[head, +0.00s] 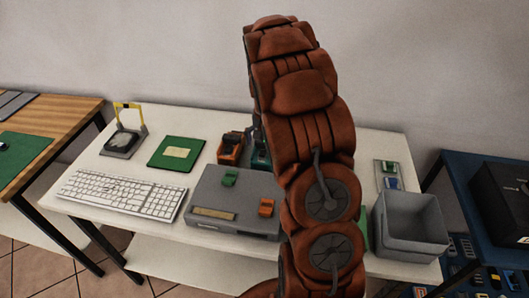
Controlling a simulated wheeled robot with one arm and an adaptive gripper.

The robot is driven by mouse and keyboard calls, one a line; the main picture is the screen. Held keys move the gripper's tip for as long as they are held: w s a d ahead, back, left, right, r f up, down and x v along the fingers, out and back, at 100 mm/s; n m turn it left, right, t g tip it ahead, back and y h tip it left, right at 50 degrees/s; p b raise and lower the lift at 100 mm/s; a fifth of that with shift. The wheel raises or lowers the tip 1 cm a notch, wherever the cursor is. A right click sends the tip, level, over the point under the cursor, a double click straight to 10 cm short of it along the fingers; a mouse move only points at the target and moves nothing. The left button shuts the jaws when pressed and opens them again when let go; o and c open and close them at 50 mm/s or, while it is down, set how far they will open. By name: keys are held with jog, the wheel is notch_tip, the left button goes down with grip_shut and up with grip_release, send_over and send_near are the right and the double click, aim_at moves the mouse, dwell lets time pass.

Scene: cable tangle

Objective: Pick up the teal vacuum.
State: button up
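A small teal object (261,159), which may be the teal vacuum, shows on the white table just left of my arm. Most of it is hidden behind the arm, so its full shape cannot be told. My reddish-brown arm rises through the middle of the view and bends over at the top. My gripper is largely or wholly hidden behind the arm. A dark sliver at the arm's left edge, above the teal object, may be part of it. I cannot see its fingers or whether they touch anything.
An orange-and-black device (231,149) stands left of the teal object. A grey case (225,205) with green and orange clips lies in front. A keyboard (122,194), a green board (176,153) and a yellow-framed device (122,140) are further left. A grey open bin (410,225) stands at right.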

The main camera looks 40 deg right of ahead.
aim_at(264, 149)
jog(key=shift+a+f+p, duration=0.15)
jog(key=shift+f+p, duration=0.25)
jog(key=shift+f, duration=1.35)
jog(key=c, duration=1.5)
jog(key=shift+r, duration=0.1)
notch_tip(264, 149, up, 10)
jog(key=shift+f+b, duration=0.1)
jog(key=shift+b, duration=1.15)
